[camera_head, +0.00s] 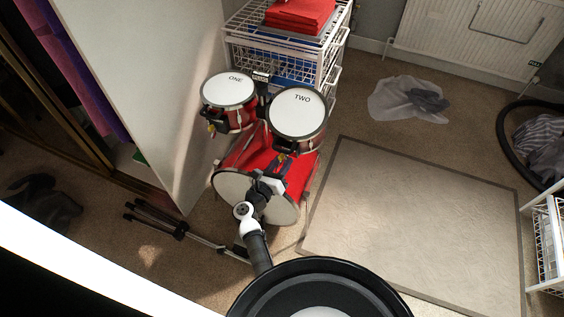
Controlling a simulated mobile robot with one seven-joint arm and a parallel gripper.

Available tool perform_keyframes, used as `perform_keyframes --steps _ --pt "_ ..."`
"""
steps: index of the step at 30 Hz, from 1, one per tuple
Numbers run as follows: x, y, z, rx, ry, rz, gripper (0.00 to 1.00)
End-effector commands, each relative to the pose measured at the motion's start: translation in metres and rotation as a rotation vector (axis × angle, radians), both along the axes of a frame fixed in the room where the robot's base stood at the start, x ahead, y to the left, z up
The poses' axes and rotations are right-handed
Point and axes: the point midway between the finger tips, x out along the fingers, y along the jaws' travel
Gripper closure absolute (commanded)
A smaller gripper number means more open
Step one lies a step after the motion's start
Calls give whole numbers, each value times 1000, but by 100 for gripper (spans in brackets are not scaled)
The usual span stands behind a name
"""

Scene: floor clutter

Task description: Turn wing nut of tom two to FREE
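Tom two (299,111) is a red drum with a white head marked TWO. It stands above the right side of the red bass drum (255,194). Dark mounting hardware (284,147) shows at its front lower edge. A small yellowish part (282,159) sits just below this hardware; I cannot tell if it is the wing nut, and no FREE mark can be read. My gripper (277,181) is in front of the bass drum, a little below tom two's mount. It appears apart from the tom. Its fingers are too small to tell open or shut.
Tom one (228,88) stands left of tom two. A white wire rack (286,48) with red cloth (299,14) is close behind. A folded black stand (180,226) lies left of the bass drum. A pale mat (420,225) leaves free floor at right.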

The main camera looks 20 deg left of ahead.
Motion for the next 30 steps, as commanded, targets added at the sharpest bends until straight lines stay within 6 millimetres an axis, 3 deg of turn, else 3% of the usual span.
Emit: perform_keyframes --steps 1,9,20,30 --pt "0 0 0 0 0 0 67" --pt "0 0 0 0 0 0 100" --pt "1 0 0 -55 1 -19 100" --pt "2 1 -1 -293 8 -92 100"
